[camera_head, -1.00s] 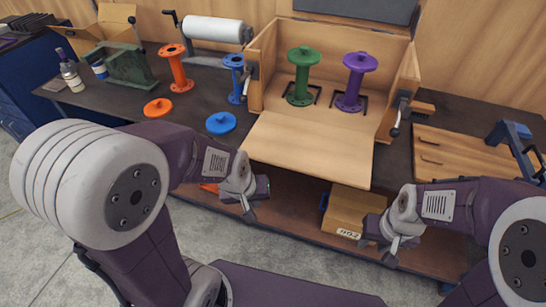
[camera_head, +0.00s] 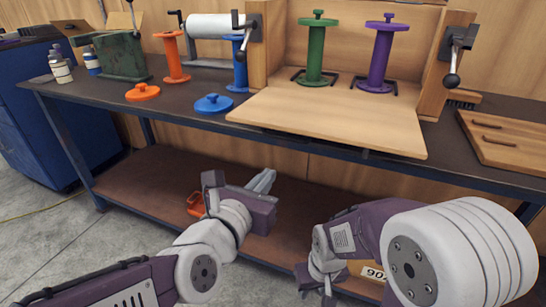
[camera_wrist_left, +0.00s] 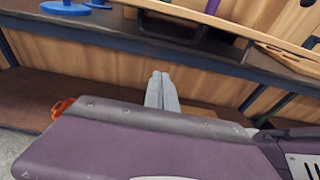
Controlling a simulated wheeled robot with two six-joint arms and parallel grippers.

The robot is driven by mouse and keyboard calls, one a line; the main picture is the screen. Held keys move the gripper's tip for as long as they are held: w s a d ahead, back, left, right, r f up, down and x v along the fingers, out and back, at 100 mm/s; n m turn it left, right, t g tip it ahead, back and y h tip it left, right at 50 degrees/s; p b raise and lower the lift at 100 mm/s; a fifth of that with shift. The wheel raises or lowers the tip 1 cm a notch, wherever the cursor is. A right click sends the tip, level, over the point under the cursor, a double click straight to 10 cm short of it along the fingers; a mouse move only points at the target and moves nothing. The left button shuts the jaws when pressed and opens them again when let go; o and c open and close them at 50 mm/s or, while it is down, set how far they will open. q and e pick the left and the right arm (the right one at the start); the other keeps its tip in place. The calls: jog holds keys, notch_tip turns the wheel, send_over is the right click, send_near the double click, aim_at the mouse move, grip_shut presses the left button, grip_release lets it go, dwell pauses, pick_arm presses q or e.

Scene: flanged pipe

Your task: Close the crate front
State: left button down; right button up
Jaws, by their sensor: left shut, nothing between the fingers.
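The wooden crate stands open on the bench, and its front panel (camera_head: 335,117) lies flat toward me, its near edge reaching past the bench edge. A green spool (camera_head: 316,48) and a purple spool (camera_head: 381,58) stand upright inside. Lever clamps sit on the left post (camera_head: 247,40) and right post (camera_head: 455,55). My left gripper (camera_head: 263,181) is shut and empty, below and in front of the panel. In the left wrist view its closed fingers (camera_wrist_left: 162,90) point toward the bench edge. My right gripper (camera_head: 318,285) hangs low at centre right, its fingers partly hidden.
An orange spool (camera_head: 175,58) and a blue spool (camera_head: 240,65) stand left of the crate. An orange disc (camera_head: 143,92) and a blue disc (camera_head: 214,104) lie before them. A wooden board (camera_head: 505,138) lies at right. The lower shelf (camera_head: 150,180) is under the bench.

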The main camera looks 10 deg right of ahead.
pick_arm(q)
jog(key=w+d+r, duration=0.2)
jog(key=w+d, duration=0.3)
jog(key=w, duration=0.2)
jog(key=shift+w, duration=0.15)
dwell(0.3)
